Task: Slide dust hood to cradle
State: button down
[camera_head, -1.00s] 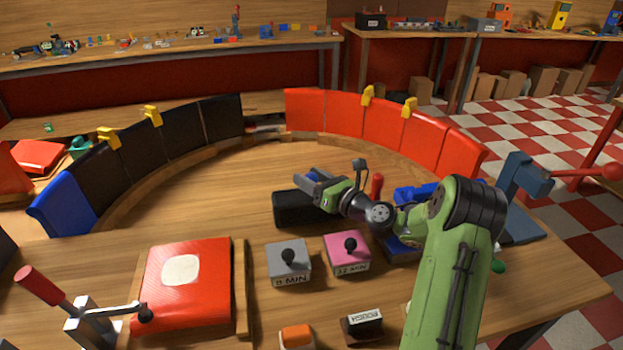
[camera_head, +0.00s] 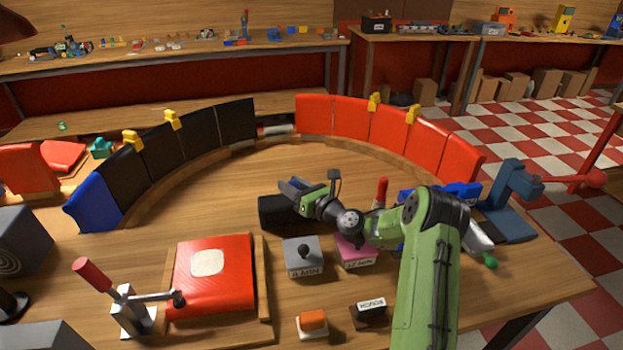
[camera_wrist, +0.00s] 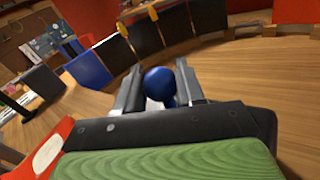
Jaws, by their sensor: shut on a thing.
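A black box-like piece (camera_head: 272,214), which looks like the dust hood, rests on the wooden table left of my arm. My gripper (camera_head: 288,187) is above it, partly hiding it. In the wrist view, the fingers of my gripper (camera_wrist: 160,88) are shut around a round blue knob (camera_wrist: 159,82). The knob's join to the black piece is hidden. I cannot tell for sure which thing is the cradle. A wooden tray (camera_head: 262,290) with a red pad (camera_head: 225,292) on it lies at the front left.
A curved wall of black panels (camera_head: 165,148), a blue panel (camera_head: 92,203) and red panels (camera_head: 388,132) rings the table. A grey block (camera_head: 303,258) and pink block (camera_head: 357,254) stand in front of my gripper. A red-handled lever (camera_head: 130,305) stands left.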

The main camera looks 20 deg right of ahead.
jog(key=w+a+p, duration=0.2)
jog(key=a+p, duration=0.1)
jog(key=a, duration=0.7)
jog(key=w+a+p, duration=0.2)
jog(key=a+p, duration=0.2)
jog(key=a, duration=0.7)
jog(key=shift+w+a+r, duration=0.2)
jog(key=shift+a+r, duration=0.1)
jog(key=c, duration=1.1)
grip_release()
jog(key=shift+c, duration=0.2)
jog(key=o, duration=0.4)
jog(key=shift+a+f, duration=0.1)
jog(key=shift+a, duration=0.1)
jog(key=shift+d+f, duration=0.1)
